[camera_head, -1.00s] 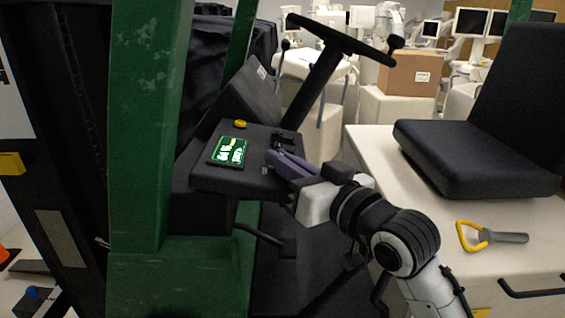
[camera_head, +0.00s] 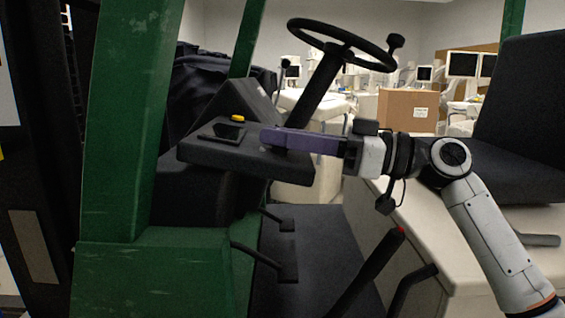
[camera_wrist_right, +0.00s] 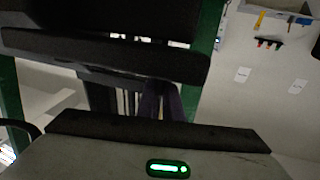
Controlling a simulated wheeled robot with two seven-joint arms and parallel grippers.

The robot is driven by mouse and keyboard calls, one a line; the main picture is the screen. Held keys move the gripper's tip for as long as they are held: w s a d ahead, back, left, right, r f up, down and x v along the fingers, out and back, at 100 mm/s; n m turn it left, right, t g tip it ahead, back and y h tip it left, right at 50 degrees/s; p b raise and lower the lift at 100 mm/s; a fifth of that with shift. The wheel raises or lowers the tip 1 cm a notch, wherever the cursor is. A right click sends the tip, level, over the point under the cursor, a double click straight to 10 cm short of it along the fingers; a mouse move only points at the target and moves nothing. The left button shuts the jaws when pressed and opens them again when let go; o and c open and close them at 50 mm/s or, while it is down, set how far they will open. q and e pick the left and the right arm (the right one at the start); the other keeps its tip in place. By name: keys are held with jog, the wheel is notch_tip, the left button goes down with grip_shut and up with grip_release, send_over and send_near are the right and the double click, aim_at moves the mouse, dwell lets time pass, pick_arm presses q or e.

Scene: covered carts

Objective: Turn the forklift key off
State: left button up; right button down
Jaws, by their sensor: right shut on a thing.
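My right gripper (camera_head: 266,138) reaches in from the right with its purple fingers over the right part of the black forklift dashboard (camera_head: 215,155). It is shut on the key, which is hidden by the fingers. The small display (camera_head: 229,131) on the dashboard is dark. In the right wrist view a purple finger (camera_wrist_right: 163,100) points towards dark forklift parts, and the key cannot be made out there. My left gripper is not in view.
A yellow button (camera_head: 238,118) is behind the display. The steering wheel (camera_head: 343,42) and its column rise behind my gripper. The black seat (camera_head: 520,160) is at the right, and the green mast post (camera_head: 125,130) is at the left. Levers (camera_head: 370,270) stand below my arm.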

jog(key=n+g, duration=0.2)
jog(key=g, duration=0.1)
jog(key=shift+y, duration=0.3)
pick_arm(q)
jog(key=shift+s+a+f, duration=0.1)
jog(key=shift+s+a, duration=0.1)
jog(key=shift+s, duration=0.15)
pick_arm(e)
jog(key=shift+n+g, duration=0.7)
jog(key=shift+g, duration=0.1)
jog(key=shift+f, duration=0.1)
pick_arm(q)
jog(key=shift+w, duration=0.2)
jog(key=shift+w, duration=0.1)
pick_arm(e)
jog(key=c, duration=1.9)
grip_release()
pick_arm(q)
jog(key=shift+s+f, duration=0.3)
pick_arm(e)
jog(key=d, duration=0.6)
jog(key=d+f, duration=0.1)
jog(key=d, duration=0.3)
jog(key=shift+d, duration=0.1)
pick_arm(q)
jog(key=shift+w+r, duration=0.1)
pick_arm(e)
jog(key=shift+f, duration=0.1)
